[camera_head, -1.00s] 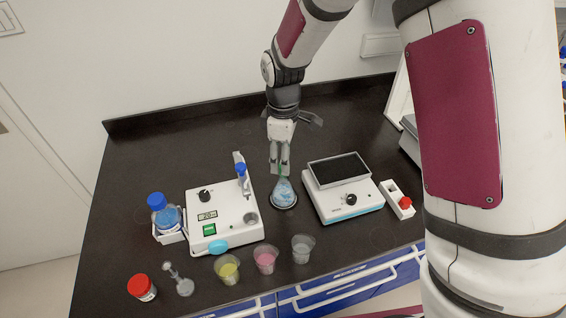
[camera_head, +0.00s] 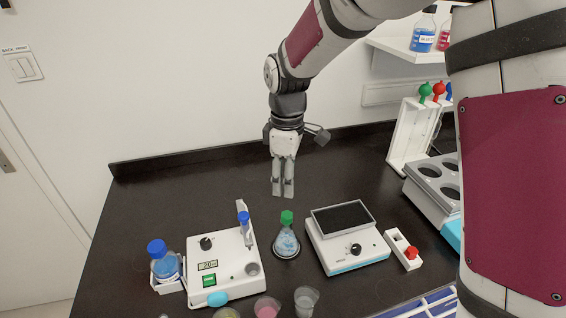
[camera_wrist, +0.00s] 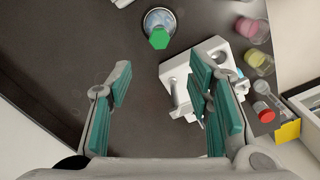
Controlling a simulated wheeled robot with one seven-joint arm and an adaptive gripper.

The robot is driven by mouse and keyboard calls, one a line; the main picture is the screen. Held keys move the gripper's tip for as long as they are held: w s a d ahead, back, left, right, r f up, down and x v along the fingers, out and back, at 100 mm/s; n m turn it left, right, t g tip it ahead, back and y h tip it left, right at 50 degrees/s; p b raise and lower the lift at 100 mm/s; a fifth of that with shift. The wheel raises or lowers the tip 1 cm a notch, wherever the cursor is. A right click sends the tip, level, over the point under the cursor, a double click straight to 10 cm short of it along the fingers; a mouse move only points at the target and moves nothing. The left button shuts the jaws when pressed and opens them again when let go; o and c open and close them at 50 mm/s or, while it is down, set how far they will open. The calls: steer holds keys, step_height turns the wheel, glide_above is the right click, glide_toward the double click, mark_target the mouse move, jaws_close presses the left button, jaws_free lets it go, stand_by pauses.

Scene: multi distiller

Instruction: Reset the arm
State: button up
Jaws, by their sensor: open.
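My gripper (camera_head: 283,193) hangs over the bench behind the green-capped flask (camera_head: 286,240), pointing down. It is raised above the flask's cap and apart from it. In the wrist view my gripper (camera_wrist: 161,92) is open, with nothing between its teal-padded fingers. The wrist view also shows the flask (camera_wrist: 159,24) with its green cap beyond the fingertips, near the top edge. The flask holds light blue contents and stands upright on a round dark base.
A white device with a display (camera_head: 222,268) stands left of the flask, and a blue-capped bottle (camera_head: 164,264) beside it. A balance-like device (camera_head: 345,238) stands right. Cups line the front. A white rack (camera_head: 410,138) stands at the right back. The back left bench is clear.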

steer(key=s+d+r+m+t, duration=0.3)
steer(key=s+d+r+m, duration=0.45)
steer(key=s+r, duration=0.35)
steer(key=s+d+r+m+t, duration=0.1)
steer(key=s+d+r+m, duration=0.1)
steer(key=s, duration=0.4)
steer(key=s+d+r+m+t, duration=0.1)
steer(key=s+d+r+m, duration=0.1)
steer(key=s+d+m, duration=0.2)
steer(key=s+m, duration=0.1)
steer(key=s, duration=0.2)
steer(key=shift+r+t, duration=0.25)
steer(key=shift+t, duration=0.05)
